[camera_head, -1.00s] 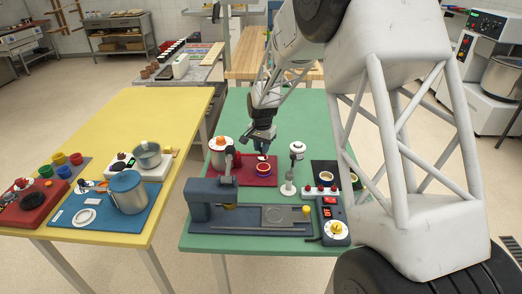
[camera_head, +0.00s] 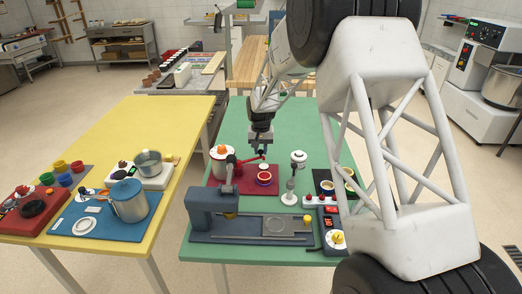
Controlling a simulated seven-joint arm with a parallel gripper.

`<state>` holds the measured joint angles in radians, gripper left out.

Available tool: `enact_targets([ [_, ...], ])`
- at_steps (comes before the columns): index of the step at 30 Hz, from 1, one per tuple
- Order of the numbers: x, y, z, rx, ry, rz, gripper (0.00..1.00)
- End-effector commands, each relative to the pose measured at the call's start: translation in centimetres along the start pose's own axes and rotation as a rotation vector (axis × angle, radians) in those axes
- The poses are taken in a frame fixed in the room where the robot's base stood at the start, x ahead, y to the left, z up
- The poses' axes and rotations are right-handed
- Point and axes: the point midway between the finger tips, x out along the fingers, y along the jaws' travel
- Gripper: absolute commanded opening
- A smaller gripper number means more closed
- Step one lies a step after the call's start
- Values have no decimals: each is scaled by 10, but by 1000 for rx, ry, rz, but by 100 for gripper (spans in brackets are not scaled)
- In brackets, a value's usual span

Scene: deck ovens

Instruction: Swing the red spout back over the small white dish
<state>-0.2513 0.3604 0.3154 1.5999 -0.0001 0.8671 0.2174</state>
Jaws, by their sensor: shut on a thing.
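A white pot with an orange knob (camera_head: 222,156) stands at the back left of the red mat (camera_head: 241,188) on the green table. The thin red spout (camera_head: 247,161) reaches right from beside the pot, towards the mat's back edge. My gripper (camera_head: 262,153) points down at the spout's right end and is shut on it; the fingertips are small and the contact is hard to see. A small round dish with a coloured rim and pale inside (camera_head: 264,178) sits on the mat, in front of my gripper. I cannot clearly make out a plain white dish.
A grey-blue press-like device (camera_head: 212,212) stands along the front of the green table. A white-and-grey stand (camera_head: 289,185) is right of the mat. A black mat with small dishes (camera_head: 324,178) lies farther right, partly behind my arm.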

Motion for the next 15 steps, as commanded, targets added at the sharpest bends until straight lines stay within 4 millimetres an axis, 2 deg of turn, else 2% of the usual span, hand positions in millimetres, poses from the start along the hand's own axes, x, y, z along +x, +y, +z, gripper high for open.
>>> enact_targets([
  [5,-2,0,-1,1,4,-1,0],
  [6,-2,0,-2,1,4,-1,28],
  [9,-1,0,-1,1,3,-1,43],
  [11,-1,0,-1,1,3,-1,50],
  [15,-1,0,-1,1,2,-1,50],
])
